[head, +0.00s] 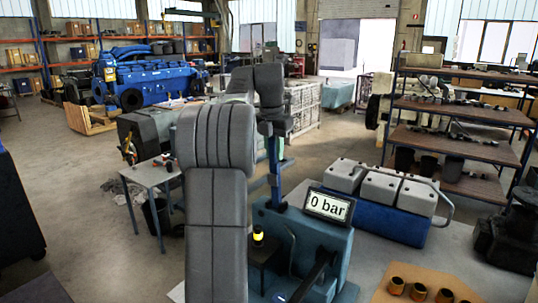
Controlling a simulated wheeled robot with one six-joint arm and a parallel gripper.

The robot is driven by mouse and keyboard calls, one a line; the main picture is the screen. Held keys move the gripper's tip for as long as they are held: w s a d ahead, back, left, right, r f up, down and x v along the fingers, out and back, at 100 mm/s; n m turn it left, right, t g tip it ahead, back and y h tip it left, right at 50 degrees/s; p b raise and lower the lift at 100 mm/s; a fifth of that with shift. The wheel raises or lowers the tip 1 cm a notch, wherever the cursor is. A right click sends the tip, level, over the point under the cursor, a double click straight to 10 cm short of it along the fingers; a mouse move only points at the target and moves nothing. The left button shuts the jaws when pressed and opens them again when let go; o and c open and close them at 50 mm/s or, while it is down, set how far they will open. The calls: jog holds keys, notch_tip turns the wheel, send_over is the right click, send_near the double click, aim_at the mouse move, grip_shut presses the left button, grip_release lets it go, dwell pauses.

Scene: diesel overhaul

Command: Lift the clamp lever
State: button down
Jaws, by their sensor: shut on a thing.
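My arm's grey links rise through the middle of the head view, and its wrist bends down over the blue post of a test stand. My gripper (275,132) is at the upper part of this post (273,172). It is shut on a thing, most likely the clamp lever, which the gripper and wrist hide. The fingertips cannot be made out. The teal test stand (334,252) carries a display (329,206) reading "0 bar". A black handle (314,272) slants at the stand's front, and a black and yellow part (258,235) stands to its left.
A blue bin with pale grey containers (378,186) stands right behind the stand. A shelf rack (455,135) is at the right. A small grey table (150,176) is left of my arm. Brass-coloured cups (419,292) stand on a board at the lower right. Open floor lies left.

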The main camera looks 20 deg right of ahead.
jog(key=shift+w+d+g+y, duration=0.4)
jog(key=shift+w+d+y, duration=0.1)
jog(key=shift+w+d, duration=0.3)
jog(key=shift+s+d, duration=0.1)
jog(key=shift+f, duration=0.1)
jog(key=c, duration=1.2)
grip_release()
